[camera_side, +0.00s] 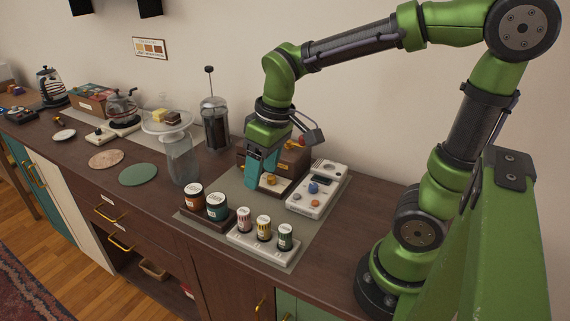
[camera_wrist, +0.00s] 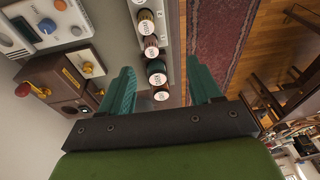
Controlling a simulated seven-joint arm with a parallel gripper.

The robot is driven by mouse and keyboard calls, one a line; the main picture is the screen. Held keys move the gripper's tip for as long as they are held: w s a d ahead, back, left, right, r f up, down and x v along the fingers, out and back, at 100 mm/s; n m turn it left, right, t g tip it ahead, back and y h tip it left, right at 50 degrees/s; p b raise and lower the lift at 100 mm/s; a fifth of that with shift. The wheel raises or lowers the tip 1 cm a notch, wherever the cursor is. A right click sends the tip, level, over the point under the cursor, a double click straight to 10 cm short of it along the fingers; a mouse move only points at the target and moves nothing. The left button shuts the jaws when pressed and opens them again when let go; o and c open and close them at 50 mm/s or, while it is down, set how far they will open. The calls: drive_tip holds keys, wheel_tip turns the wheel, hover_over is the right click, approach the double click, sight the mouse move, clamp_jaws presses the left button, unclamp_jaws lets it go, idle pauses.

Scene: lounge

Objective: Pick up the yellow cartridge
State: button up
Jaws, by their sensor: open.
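The yellow cartridge (camera_side: 264,228) stands upright in the middle slot of a white holder (camera_side: 262,249), between a red-striped cartridge (camera_side: 244,219) and a green one (camera_side: 285,236). In the wrist view the yellow cartridge (camera_wrist: 146,22) appears near the top of a row of round lids; its colour is hard to tell there. My gripper (camera_side: 260,172) points down with its teal fingers apart and empty. It is above and behind the cartridge, near the wooden machine.
Brown (camera_side: 193,195) and teal (camera_side: 217,206) jars stand in a dark holder left of the cartridges. A white control box (camera_side: 318,190) is to the right, a wooden machine (camera_side: 294,160) behind. A glass bottle (camera_side: 183,162) stands left. The counter's front edge is close to the white holder.

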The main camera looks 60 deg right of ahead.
drive_tip(key=w+f+n+g, duration=0.1)
drive_tip(key=w+n+g, duration=0.1)
drive_tip(key=n, duration=0.1)
drive_tip(key=n+h, duration=0.1)
drive_tip(key=n, duration=0.1)
approach(263, 219)
drive_tip(key=f, duration=0.6)
drive_tip(key=shift+w+f, duration=0.15)
drive_tip(key=shift+w, duration=0.2)
drive_tip(key=shift+s+f, duration=0.2)
drive_tip(key=shift+f, duration=1.1)
drive_tip(key=shift+s+f, duration=0.15)
drive_tip(key=shift+f, duration=1.2)
drive_tip(key=c, duration=1.1)
drive_tip(key=shift+r, duration=0.1)
